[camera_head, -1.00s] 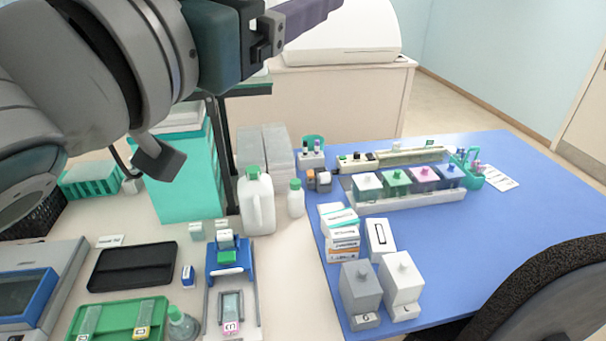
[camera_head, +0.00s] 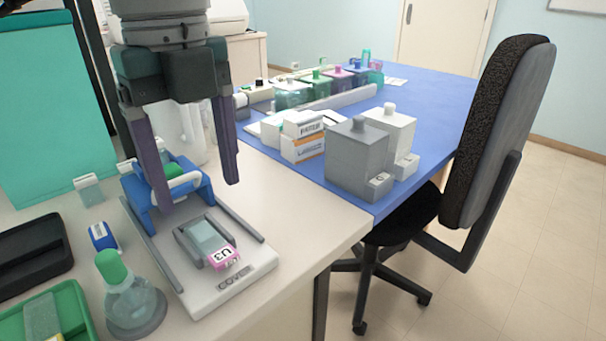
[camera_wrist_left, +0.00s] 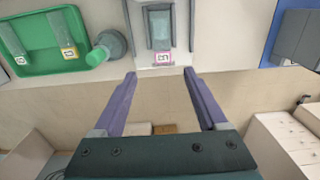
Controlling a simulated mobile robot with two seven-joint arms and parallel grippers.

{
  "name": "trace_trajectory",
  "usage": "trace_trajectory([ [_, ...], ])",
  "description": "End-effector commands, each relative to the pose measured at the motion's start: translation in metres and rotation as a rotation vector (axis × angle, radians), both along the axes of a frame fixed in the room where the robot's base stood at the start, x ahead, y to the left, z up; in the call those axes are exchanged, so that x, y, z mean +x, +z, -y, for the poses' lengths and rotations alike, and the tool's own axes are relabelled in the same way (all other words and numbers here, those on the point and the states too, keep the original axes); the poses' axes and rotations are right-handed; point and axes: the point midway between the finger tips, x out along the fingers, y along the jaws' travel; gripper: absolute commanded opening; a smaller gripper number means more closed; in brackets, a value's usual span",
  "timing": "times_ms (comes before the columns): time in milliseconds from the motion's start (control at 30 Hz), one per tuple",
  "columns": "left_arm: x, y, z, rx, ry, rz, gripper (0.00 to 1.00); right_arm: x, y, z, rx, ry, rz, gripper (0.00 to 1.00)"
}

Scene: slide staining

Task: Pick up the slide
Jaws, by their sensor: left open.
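A glass slide (camera_head: 208,238) with a pink end label reading U3 lies in a grey holder on the white base marked COVER (camera_head: 258,267). The slide also shows in the wrist view (camera_wrist_left: 160,30), its pink label toward my gripper. My left gripper (camera_head: 197,195) points down over the COVER station, its two purple fingers wide apart with nothing between them. In the wrist view the fingertips (camera_wrist_left: 159,74) sit to either side of the slide's label end, short of the slide. My right gripper is not in view.
A blue frame (camera_head: 205,192) stands behind the slide. A green-capped flask (camera_head: 133,300) is at its left, near the green tray (camera_wrist_left: 45,68) holding two labelled slides. Grey and white boxes (camera_head: 355,160) stand on the blue table. A chair (camera_head: 490,150) is at the right.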

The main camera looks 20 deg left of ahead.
Motion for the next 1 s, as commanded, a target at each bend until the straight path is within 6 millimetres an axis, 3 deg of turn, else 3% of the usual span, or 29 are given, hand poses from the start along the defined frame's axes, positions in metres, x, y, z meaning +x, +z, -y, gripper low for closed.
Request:
trace_trajectory([
  [600,0.002,-0.083,0.0,-0.001,-0.002,-0.007,0.75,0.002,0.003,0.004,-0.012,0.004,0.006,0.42],
  [933,0.002,-0.092,0.0,-0.001,-0.003,-0.003,0.75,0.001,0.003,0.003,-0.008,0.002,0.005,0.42],
  [1000,0.002,-0.092,0.0,-0.001,-0.003,-0.003,0.67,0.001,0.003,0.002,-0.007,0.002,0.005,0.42],
])
